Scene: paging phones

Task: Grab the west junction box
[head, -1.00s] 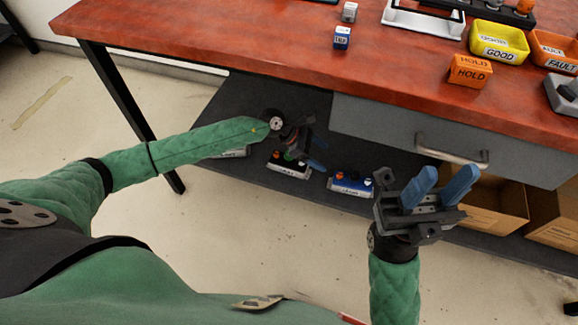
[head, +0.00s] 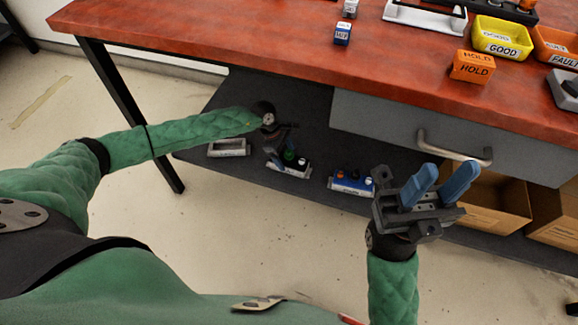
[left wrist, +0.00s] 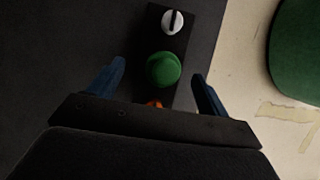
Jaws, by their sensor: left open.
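Three small boxes stand on the dark lower shelf. The middle one (head: 291,170) has a white front label and knobs on top, one green; its label is too small to read. In the left wrist view this box (left wrist: 180,45) shows a white knob, a green button and part of an orange one. My left gripper (head: 280,150) is over it, and its open blue fingers (left wrist: 160,85) lie either side of the box, apart from it. A grey-white box (head: 229,148) is to the left and a blue box (head: 351,183) to the right. I cannot tell which is west. My right gripper (head: 438,188) is open and empty.
The red worktop (head: 250,58) overhangs the shelf (head: 315,125). A grey drawer (head: 385,125) with a handle hangs at the right. Cardboard boxes (head: 495,205) stand on the shelf at right. Pale floor is clear in front.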

